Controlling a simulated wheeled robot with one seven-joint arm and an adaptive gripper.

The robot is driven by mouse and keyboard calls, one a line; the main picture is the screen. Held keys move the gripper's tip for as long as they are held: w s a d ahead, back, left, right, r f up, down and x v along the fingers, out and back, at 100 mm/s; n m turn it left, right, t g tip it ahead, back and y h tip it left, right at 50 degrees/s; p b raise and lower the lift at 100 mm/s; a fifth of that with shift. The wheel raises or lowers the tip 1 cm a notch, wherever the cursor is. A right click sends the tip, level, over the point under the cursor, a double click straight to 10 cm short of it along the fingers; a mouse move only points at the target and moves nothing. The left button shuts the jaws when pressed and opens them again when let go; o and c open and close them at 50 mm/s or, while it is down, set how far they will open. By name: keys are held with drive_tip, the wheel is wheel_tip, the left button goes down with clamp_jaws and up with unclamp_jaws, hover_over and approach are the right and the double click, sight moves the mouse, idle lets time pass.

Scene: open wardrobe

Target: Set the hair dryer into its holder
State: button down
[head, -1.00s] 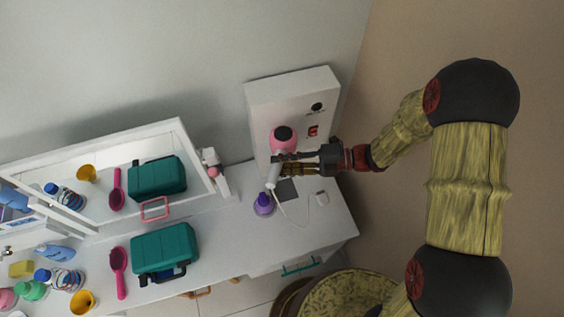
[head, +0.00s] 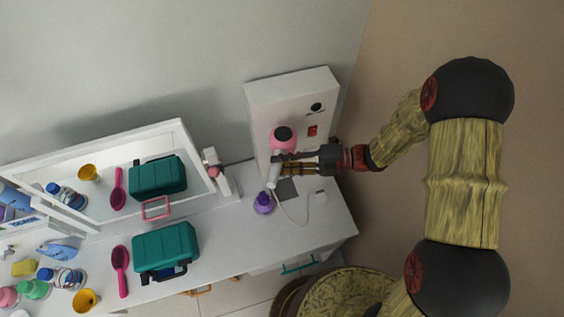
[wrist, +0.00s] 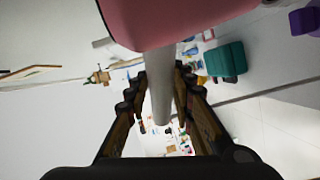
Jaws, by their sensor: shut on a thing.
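The hair dryer has a pink head (head: 283,138) with a dark round end and a white handle (head: 273,177). It is in front of the white upright panel (head: 315,88) at the back right of the counter. My gripper (head: 283,165) comes in from the right and is shut on the handle. In the wrist view the pale handle (wrist: 158,90) runs between my gripper's fingers (wrist: 160,78), with the pink head (wrist: 180,18) close above. A thin white cord hangs towards the counter. I cannot clearly pick out the holder; the dryer and fingers hide part of the panel.
A purple bottle (head: 263,203) stands on the counter just below the dryer. A dark grey square (head: 288,190) is beside it. A teal case (head: 166,250), a magenta brush (head: 121,268) and a mirror are to the left. A round patterned basket (head: 345,292) is below right.

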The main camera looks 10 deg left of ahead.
drive_tip(key=shift+f+p, duration=0.4)
drive_tip(key=shift+f, duration=1)
idle(1.6)
drive_tip(key=shift+s+d+f, duration=0.1)
drive_tip(key=shift+s+f, duration=0.25)
drive_tip(key=shift+f, duration=0.25)
idle(0.6)
drive_tip(key=c, duration=2)
unclamp_jaws()
drive_tip(key=shift+o, duration=1.4)
drive_tip(key=shift+w, duration=0.15)
drive_tip(key=shift+o, duration=1.3)
drive_tip(key=shift+w+r, duration=0.1)
drive_tip(key=shift+r, duration=0.05)
drive_tip(key=shift+o, duration=0.2)
drive_tip(key=shift+o, duration=1)
drive_tip(key=shift+r, duration=0.1)
